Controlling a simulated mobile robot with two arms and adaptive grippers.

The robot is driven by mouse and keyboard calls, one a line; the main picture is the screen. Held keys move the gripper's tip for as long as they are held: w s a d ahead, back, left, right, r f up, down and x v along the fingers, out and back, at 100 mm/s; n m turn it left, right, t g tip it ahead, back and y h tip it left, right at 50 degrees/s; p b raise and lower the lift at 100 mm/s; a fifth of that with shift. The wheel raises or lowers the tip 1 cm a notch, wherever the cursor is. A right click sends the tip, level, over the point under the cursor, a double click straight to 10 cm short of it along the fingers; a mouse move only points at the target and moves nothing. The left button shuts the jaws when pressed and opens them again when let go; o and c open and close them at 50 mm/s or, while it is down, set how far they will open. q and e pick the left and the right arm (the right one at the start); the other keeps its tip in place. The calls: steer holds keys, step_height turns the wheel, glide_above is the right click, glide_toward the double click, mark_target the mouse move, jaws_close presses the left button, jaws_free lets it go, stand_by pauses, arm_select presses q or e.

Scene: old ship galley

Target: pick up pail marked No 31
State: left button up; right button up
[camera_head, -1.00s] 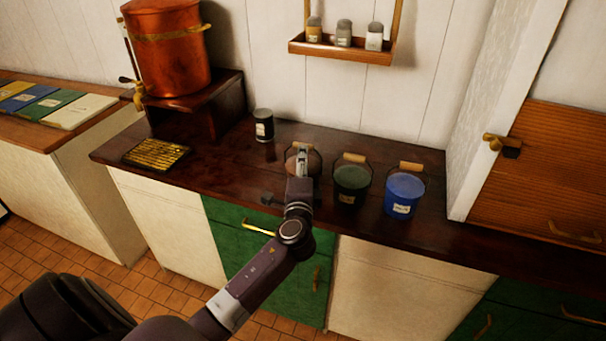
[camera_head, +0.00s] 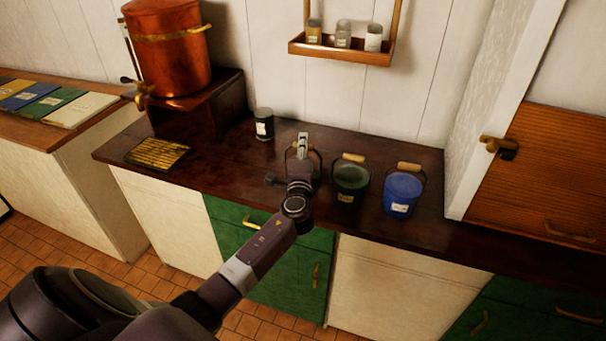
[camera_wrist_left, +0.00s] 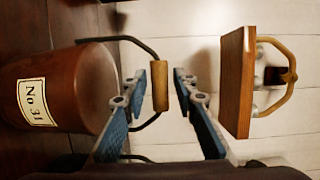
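The brown pail (camera_wrist_left: 80,90) shows in the left wrist view, turned on its side in the picture, with a pale label (camera_wrist_left: 33,102) reading "No 31". Its dark wire handle carries a wooden grip (camera_wrist_left: 160,86). My left gripper (camera_wrist_left: 168,75) is open. My right gripper is in neither view.
On the dark counter (camera_head: 230,170), a green pail (camera_head: 350,187) and a blue pail (camera_head: 402,195) stand close to the right. A copper boiler (camera_head: 170,55) is further left. A wall shelf (camera_head: 340,52) holds small jars.

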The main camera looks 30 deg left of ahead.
arm_select(q)
jaws_close()
steer(key=shift+r, duration=0.1)
stand_by(0.3)
steer(key=shift+r, duration=0.1)
